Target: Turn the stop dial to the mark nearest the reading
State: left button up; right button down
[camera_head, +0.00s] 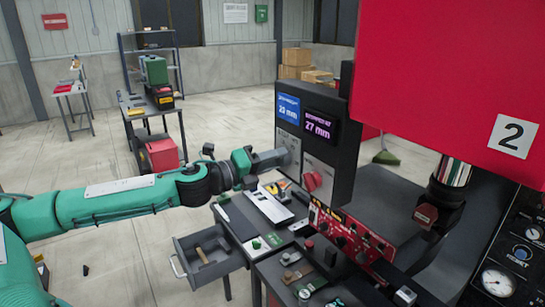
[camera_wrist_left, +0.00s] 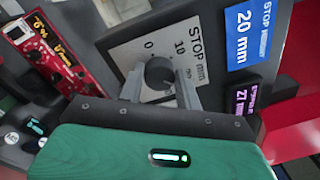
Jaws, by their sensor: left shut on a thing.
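The stop dial (camera_wrist_left: 159,72) is a dark round knob on a pale plate (camera_wrist_left: 128,52) marked "STOP mm", with 0 and 10 legible. My left gripper (camera_wrist_left: 160,92) is shut on the dial, one finger on each side. The dial's pointer and some marks are hidden or too small to read. In the head view my left gripper (camera_head: 268,160) reaches the panel's left face and covers the dial. The blue stop display (camera_wrist_left: 251,33) seems to read 20 mm in the wrist view. The purple reading display (camera_head: 318,125) seems to read 27 mm. My right gripper is not in view.
A red knob (camera_head: 312,181) sits on a lower plate of the dark panel (camera_head: 343,150). A red control box (camera_head: 350,237) stands below. An open drawer (camera_head: 207,262) juts out at the front left. A large red housing (camera_head: 450,75) marked 2 fills the upper right.

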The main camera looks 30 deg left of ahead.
pick_arm(q)
jog(key=m+p, duration=0.4)
jog(key=m, duration=0.4)
jog(key=shift+d+r+m, duration=0.1)
jog(key=shift+d+m, duration=0.05)
jog(key=shift+m, duration=0.55)
jog(key=o, duration=1)
jog(key=shift+p, duration=0.3)
